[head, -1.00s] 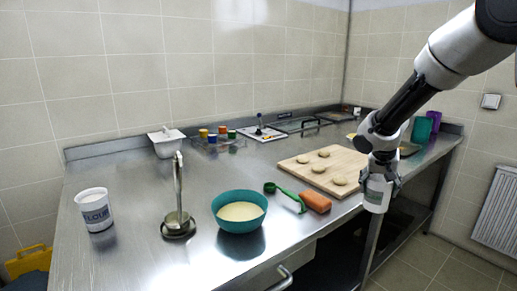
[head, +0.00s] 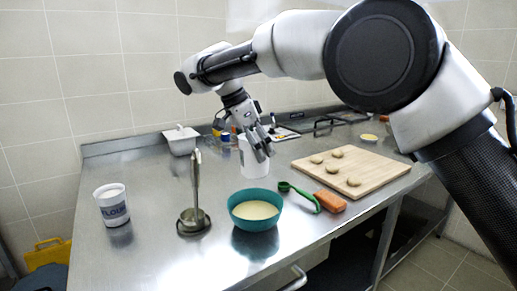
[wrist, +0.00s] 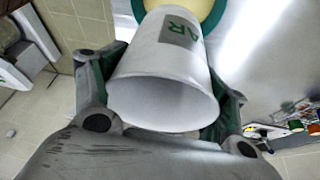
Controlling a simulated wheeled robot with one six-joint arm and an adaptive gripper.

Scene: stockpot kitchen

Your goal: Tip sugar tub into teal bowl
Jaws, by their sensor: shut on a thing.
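The white sugar tub (head: 252,160) is held in my gripper (head: 258,142), above the counter and behind the teal bowl. In the wrist view the tub (wrist: 160,85) sits between my gripper's fingers (wrist: 165,105), with a grey label showing the letters "AR". Its contents are not visible. The teal bowl (head: 238,219) stands upright on the counter with a pale cream filling. It also shows at the top of the wrist view (wrist: 139,11), partly hidden behind the tub.
A ladle in a stand (head: 195,215) is left of the bowl, and a flour tub (head: 112,208) farther left.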

